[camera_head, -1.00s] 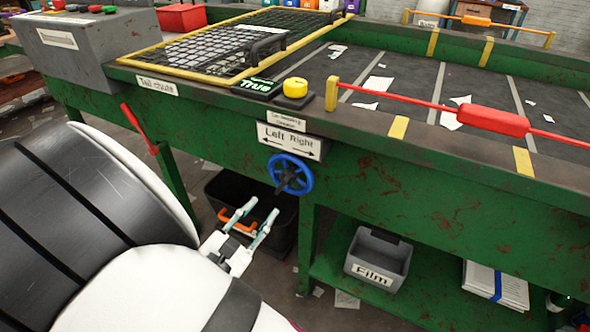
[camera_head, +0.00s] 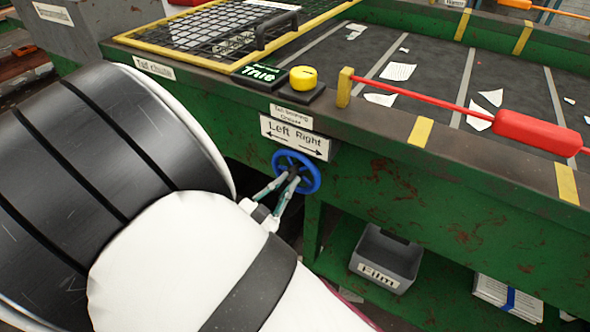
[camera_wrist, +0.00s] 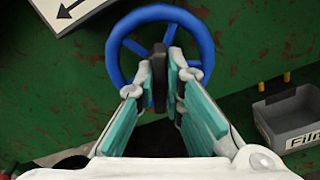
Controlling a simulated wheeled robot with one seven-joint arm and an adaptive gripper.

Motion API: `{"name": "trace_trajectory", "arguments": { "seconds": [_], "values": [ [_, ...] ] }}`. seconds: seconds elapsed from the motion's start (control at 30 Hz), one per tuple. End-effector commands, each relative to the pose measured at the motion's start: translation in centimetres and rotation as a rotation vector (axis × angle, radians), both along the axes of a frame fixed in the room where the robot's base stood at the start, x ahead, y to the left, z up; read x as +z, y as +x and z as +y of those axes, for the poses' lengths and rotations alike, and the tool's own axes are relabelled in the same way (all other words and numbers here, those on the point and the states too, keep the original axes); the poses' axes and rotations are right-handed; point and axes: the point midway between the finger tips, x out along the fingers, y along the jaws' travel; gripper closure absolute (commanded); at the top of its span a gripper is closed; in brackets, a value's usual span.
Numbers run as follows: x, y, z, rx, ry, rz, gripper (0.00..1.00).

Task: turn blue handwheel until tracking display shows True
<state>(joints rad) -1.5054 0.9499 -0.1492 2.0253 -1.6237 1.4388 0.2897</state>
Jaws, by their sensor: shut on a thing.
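The blue handwheel (camera_head: 309,178) is mounted on the green side of the belt frame, under a "Left Right" arrow sign (camera_head: 295,137). In the wrist view the blue rim (camera_wrist: 207,47) rings a dark central part (camera_wrist: 159,82). My gripper (camera_head: 290,182) is at the wheel, its two fingers (camera_wrist: 167,75) closed on that dark part at the wheel's middle. The tracking display (camera_head: 260,73) on the ledge above reads "True" in green. My arm hides part of the frame left of the wheel.
A yellow button (camera_head: 303,78) sits beside the display. A grey "Film" bin (camera_head: 388,258) stands on the lower shelf to the right of the wheel. A red bar (camera_head: 535,132) runs along the belt edge. Paper scraps lie on the dark belt (camera_head: 440,90).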

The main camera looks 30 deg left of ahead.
Motion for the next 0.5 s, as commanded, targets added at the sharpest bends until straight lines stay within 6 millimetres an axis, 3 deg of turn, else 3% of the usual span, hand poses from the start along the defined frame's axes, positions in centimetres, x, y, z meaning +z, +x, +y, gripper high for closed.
{"name": "trace_trajectory", "arguments": {
  "seconds": [0.23, 0.5],
  "values": [
    [-0.13, 0.03, -0.01, 0.0, 0.029, -0.002, 1.0],
    [-0.27, 0.0, -0.06, 0.001, 0.223, -0.018, 1.0]
  ]
}}
